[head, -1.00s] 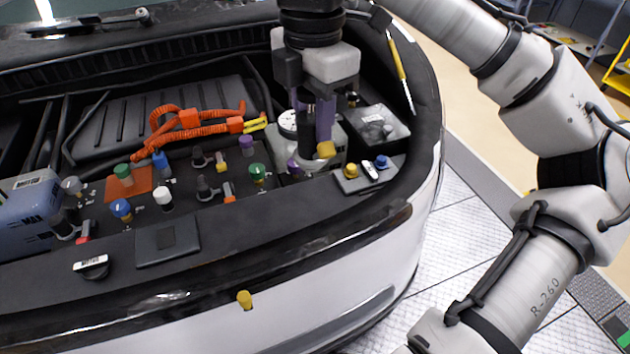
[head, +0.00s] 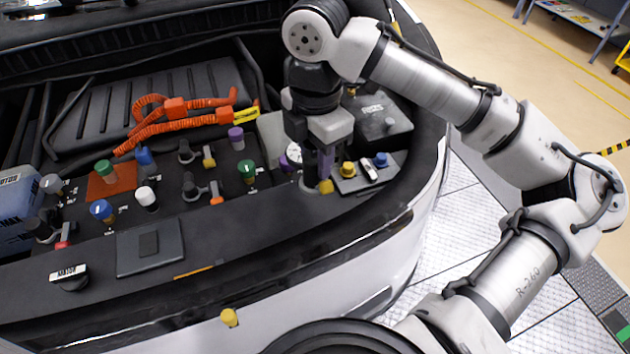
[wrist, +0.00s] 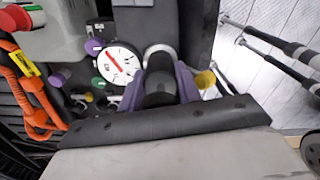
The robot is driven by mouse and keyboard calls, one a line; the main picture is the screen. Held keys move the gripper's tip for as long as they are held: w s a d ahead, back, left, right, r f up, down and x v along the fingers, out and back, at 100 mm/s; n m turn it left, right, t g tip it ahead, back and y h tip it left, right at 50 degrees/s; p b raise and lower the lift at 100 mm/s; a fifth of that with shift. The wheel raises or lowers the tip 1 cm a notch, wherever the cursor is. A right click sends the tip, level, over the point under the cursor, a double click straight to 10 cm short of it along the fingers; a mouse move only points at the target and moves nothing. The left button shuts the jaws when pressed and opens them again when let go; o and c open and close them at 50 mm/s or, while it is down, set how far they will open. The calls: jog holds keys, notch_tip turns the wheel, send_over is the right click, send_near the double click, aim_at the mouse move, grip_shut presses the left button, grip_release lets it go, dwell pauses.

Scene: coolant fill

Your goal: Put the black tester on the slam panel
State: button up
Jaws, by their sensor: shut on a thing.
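My gripper (head: 318,168) is shut on the black tester, pointing down at the right end of the engine bay. In the wrist view its purple fingers (wrist: 172,84) lie on both sides of the tester's dark round body (wrist: 160,90). A white dial with a red needle (wrist: 118,64) sits beside that body; in the head view the dial (head: 293,152) shows left of the fingers. The slam panel (head: 255,232) is the dark strip along the car's front edge. I cannot tell the tester's clearance above it.
A dark square plate (head: 150,246) and a black cap with a white label (head: 70,277) lie on the panel's left part. Several coloured caps stand behind it. A small plate with yellow and blue knobs (head: 365,178) is right of my gripper. The panel's middle looks mostly clear.

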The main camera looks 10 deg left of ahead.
aim_at(315, 184)
jog(key=shift+f, duration=3.55)
jog(key=shift+f, duration=0.15)
jog(key=o, duration=0.8)
notch_tip(315, 184, up, 12)
jog(key=shift+r+b, duration=0.15)
jog(key=shift+b, duration=0.25)
